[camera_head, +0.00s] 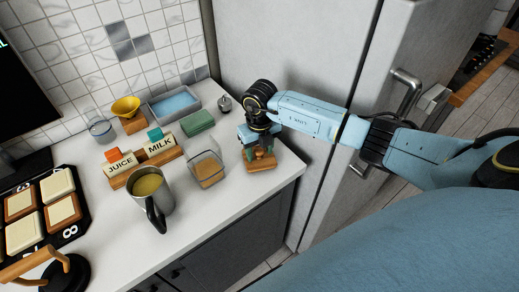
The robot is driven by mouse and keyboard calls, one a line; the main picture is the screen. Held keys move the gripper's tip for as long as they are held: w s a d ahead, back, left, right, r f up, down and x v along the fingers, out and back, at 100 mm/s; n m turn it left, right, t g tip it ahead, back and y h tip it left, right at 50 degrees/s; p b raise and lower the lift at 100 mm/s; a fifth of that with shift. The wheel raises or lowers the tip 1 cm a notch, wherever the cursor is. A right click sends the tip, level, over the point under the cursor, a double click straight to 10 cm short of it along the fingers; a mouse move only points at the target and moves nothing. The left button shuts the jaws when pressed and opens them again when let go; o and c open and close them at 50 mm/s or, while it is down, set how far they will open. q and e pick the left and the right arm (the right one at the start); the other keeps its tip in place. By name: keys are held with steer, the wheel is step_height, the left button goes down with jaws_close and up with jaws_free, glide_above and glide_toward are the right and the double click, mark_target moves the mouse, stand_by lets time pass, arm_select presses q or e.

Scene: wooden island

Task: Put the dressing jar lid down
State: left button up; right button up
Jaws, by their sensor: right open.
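My right gripper (259,149) reaches in from the right and points down over a small wooden block (260,166) near the counter's right end. It is open; its fingertips partly hide the block, and I cannot tell whether they touch it. A small round grey piece with a knob (225,104) sits on the counter behind and left of the gripper; it may be the dressing jar lid, but it is too small to be sure. An open clear square container (207,169) with brownish contents stands left of the gripper. My left gripper is not in view.
The fridge (283,50) stands behind. The front right counter is clear.

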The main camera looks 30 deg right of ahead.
mark_target(260, 150)
step_height(260, 150, up, 12)
steer(key=p, duration=0.9)
